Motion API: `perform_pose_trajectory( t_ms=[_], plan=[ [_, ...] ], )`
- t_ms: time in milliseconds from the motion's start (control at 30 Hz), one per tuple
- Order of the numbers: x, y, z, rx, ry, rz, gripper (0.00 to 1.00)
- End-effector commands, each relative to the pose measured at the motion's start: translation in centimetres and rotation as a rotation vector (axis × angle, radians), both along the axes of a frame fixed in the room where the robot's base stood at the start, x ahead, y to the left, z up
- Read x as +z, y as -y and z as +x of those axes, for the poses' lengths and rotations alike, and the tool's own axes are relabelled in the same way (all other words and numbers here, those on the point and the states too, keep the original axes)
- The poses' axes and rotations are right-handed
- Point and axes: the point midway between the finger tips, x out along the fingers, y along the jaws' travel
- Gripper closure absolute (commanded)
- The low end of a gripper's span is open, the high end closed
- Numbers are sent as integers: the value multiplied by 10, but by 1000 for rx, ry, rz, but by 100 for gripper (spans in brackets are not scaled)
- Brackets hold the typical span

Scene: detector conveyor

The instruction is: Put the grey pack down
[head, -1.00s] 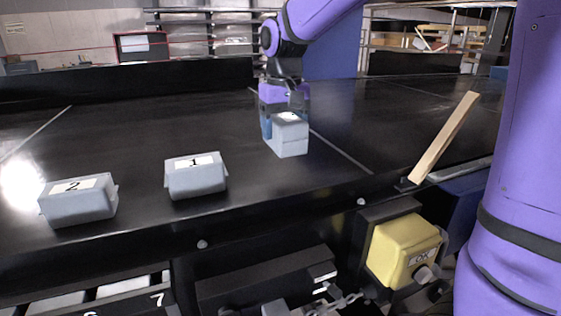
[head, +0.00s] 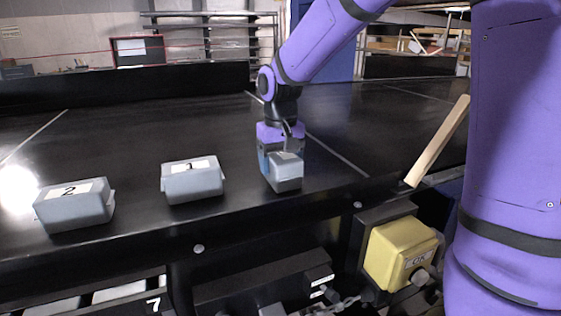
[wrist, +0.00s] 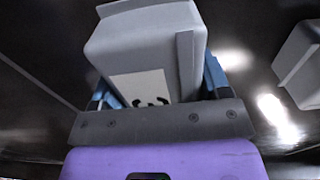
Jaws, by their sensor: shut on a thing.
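The grey pack (head: 285,178) is between the fingers of my gripper (head: 280,160) at the near side of the black conveyor, to the right of the pack labelled 1. In the wrist view the grey pack (wrist: 150,45) fills the space between the blue fingers (wrist: 160,90), with a white label and a dark mark, partly hidden by the gripper. My gripper is shut on it. The pack is at or close to the belt surface; I cannot tell if it touches.
Grey pack 1 (head: 192,183) and grey pack 2 (head: 75,206) stand on the black conveyor (head: 130,130) to the left. A wooden stick (head: 438,142) leans at the right edge. A yellow box (head: 398,252) is below the front edge. The belt behind is clear.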

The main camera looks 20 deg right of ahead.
Motion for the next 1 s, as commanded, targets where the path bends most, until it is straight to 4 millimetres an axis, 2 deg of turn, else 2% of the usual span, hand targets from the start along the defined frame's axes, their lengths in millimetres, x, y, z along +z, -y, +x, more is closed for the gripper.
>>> perform_pose_trajectory(
  t_ms=[33, 67, 100, 167, 433, 567, 667, 1000],
  plan=[
    [-1, 0, 0, 0, 0, 0, 72],
    [-2, 0, 0, 0, -1, 0, 25],
    [-1, 0, 0, 0, -1, 0, 16],
    [-1, 0, 0, 0, -1, 0, 4],
    [-1, 0, 0, 0, 0, 0, 4],
    [7, 0, 0, 0, 2, 0, 4],
    [21, 0, 0, 0, 4, 1, 4],
    [88, 0, 1, -1, 3, 0, 4]
  ],
)
